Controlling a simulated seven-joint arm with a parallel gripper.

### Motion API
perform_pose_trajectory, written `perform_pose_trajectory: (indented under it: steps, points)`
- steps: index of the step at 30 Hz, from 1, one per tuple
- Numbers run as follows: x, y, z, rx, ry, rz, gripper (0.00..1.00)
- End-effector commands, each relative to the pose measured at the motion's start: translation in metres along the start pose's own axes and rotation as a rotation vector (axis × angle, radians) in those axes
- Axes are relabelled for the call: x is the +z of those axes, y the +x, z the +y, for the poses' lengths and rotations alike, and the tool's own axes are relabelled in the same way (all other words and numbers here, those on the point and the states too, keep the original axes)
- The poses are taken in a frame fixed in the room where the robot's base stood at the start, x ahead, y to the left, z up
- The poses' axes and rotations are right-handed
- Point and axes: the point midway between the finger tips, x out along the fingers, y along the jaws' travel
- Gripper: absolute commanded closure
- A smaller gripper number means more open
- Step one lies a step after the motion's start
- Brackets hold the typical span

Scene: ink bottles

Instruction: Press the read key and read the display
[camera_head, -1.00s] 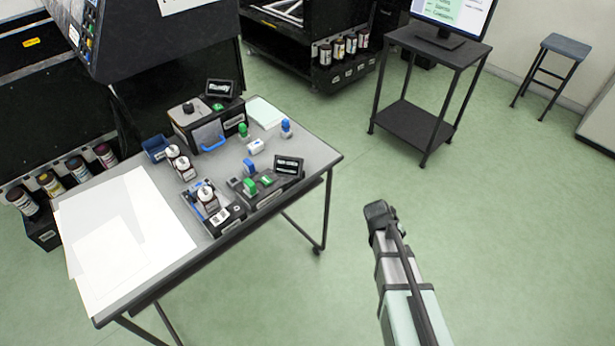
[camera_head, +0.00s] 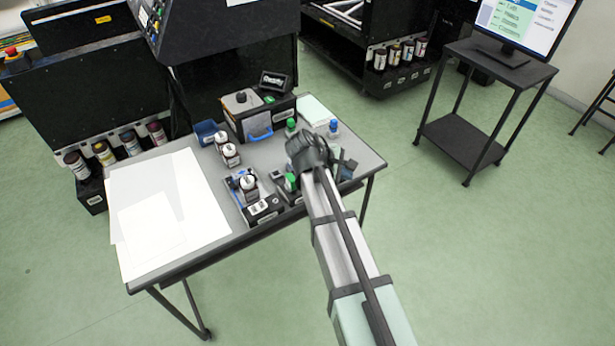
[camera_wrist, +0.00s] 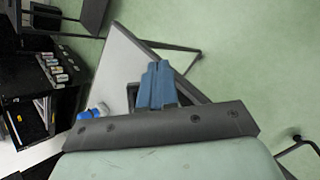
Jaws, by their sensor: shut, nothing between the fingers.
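My gripper shows in the wrist view as two blue fingers (camera_wrist: 157,68), pressed together and empty, over the table edge. In the head view its dark wrist end hangs over the right part of the table and my arm hides much of what lies behind. A small device with a dark display (camera_head: 347,168) stands there, mostly covered, so its key and text cannot be seen. A black box device (camera_head: 250,118) at the back has a tilted display (camera_head: 272,82) with bright text, too small to read surely, and a green key (camera_head: 269,99).
White sheets (camera_head: 160,215) cover the left of the table. Small white bottles (camera_head: 230,155), a green-topped item (camera_head: 291,127) and a blue-topped item (camera_head: 333,127) stand near my gripper. A monitor stand (camera_head: 500,60) is at right; the floor between is clear.

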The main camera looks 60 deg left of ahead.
Motion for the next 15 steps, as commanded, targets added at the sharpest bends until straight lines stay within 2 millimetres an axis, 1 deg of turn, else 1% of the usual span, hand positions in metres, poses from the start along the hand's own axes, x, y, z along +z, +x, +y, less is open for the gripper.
perform_pose_trajectory:
  steps: [1, 3, 6, 9, 12, 15]
  points:
    - [-0.01, -0.02, 0.008, 0.026, -0.022, 0.008, 1.0]
    - [-0.02, -0.043, 0.015, 0.058, -0.053, 0.014, 1.0]
    - [-0.033, -0.073, 0.023, 0.097, -0.089, 0.021, 1.0]
    - [-0.042, -0.098, 0.029, 0.128, -0.118, 0.025, 1.0]
    - [-0.048, -0.116, 0.032, 0.15, -0.139, 0.029, 1.0]
    - [-0.051, -0.126, 0.034, 0.163, -0.151, 0.031, 1.0]
